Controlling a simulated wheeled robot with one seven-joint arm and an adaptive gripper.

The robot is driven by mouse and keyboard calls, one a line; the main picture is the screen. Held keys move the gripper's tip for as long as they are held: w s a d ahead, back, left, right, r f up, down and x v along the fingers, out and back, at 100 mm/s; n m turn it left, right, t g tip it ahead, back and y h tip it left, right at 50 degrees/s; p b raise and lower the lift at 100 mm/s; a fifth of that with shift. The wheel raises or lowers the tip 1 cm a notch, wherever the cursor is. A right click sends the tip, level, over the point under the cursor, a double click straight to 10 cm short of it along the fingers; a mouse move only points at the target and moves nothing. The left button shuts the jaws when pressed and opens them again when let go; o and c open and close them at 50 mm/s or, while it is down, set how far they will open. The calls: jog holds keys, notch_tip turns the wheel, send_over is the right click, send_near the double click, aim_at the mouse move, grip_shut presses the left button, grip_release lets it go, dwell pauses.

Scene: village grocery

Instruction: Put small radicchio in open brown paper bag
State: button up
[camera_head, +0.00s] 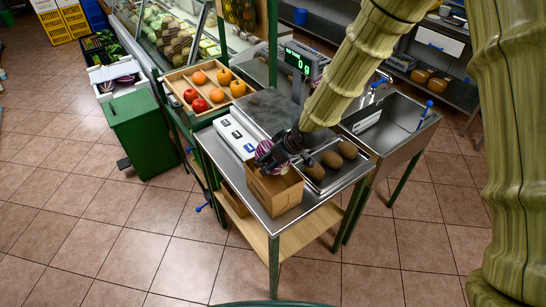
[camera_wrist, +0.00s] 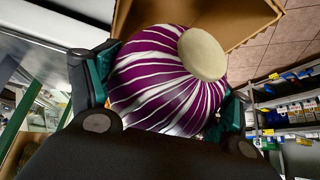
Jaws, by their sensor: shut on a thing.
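The small radicchio (camera_wrist: 160,88) is purple with white veins and a pale cut base. It fills the middle of the wrist view. My gripper (camera_wrist: 165,105) is shut on it, with a finger on each side. In the head view my gripper (camera_head: 278,150) holds the radicchio (camera_head: 264,149) above the back left edge of the open brown paper bag (camera_head: 277,195). The bag stands upright on the steel table near its front corner. Its wall also shows behind the radicchio in the wrist view (camera_wrist: 240,22). I cannot tell whether the radicchio touches the bag.
A tray with several brown round items (camera_head: 330,160) stands right of the bag. A scale (camera_head: 300,62) reads 0 g at the back. A wooden crate (camera_head: 205,84) holds oranges and red fruit at the left. A green bin (camera_head: 142,130) stands on the tiled floor.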

jog(key=shift+s+f, duration=0.15)
jog(key=shift+f, duration=0.1)
jog(key=o, duration=1.3)
jog(key=shift+f, duration=0.1)
jog(key=v, duration=1.2)
